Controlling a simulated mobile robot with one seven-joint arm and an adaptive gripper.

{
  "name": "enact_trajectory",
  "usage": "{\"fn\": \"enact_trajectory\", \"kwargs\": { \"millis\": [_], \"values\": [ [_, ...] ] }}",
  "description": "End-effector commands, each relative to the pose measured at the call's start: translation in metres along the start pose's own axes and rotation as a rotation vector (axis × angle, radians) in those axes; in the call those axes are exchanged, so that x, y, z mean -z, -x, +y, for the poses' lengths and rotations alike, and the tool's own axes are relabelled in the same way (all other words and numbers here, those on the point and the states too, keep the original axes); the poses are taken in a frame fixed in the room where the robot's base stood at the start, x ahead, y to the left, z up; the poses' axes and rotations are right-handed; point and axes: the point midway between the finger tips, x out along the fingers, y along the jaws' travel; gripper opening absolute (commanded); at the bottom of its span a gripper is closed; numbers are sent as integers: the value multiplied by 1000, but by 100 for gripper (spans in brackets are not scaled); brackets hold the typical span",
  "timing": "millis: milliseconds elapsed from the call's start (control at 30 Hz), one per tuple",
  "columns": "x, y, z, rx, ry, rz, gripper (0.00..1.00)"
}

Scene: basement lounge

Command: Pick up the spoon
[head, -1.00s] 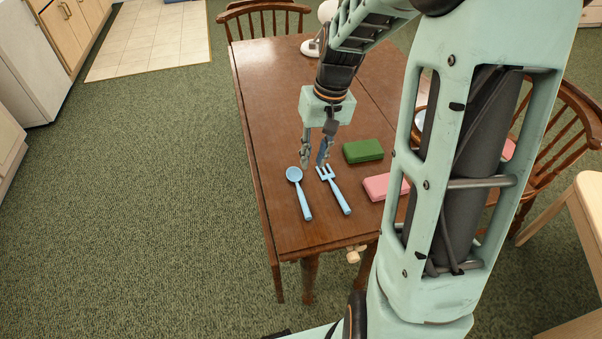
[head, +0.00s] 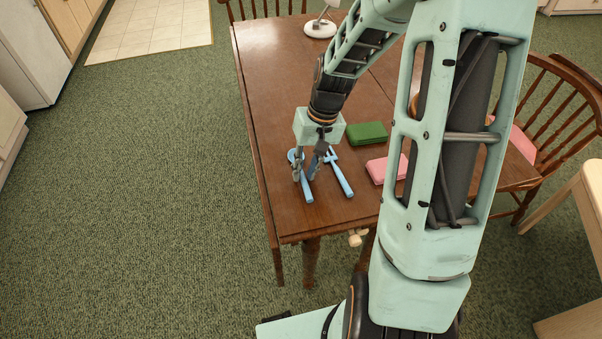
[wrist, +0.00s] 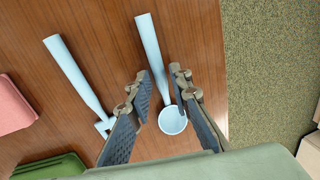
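The light blue spoon (head: 307,190) lies on the wooden table near its left edge. In the wrist view the spoon (wrist: 152,58) runs between the fingers, with its round bowl toward my palm and its handle pointing away. A light blue fork (head: 341,178) lies to its right; in the wrist view the fork (wrist: 72,70) is left of the spoon, its tines partly hidden by a finger. My gripper (head: 303,179) is open above the spoon, one finger on each side of it. It also shows in the wrist view (wrist: 158,82), with gaps between the fingers and the spoon.
A green box-like item (head: 367,133) and a pink one (head: 386,169) lie on the table (head: 270,100) right of the fork. A lamp base (head: 320,29) stands at the back. A wooden chair (head: 560,110) is at the right. The table's left part is clear.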

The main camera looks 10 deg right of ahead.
Motion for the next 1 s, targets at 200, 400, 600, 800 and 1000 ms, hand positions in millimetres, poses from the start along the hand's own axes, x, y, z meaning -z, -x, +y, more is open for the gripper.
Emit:
{"fn": "enact_trajectory", "kwargs": {
  "millis": [200, 400, 600, 800, 1000],
  "values": [
    [0, -5, 0, 0, -1, 1, 19],
    [0, -5, 0, 0, -1, 1, 7],
    [0, -5, 0, 0, -1, 1, 0],
    [0, -3, 0, 0, -1, 1, 0],
    [0, 8, -2, -1, 0, 2, 0]
  ]
}}
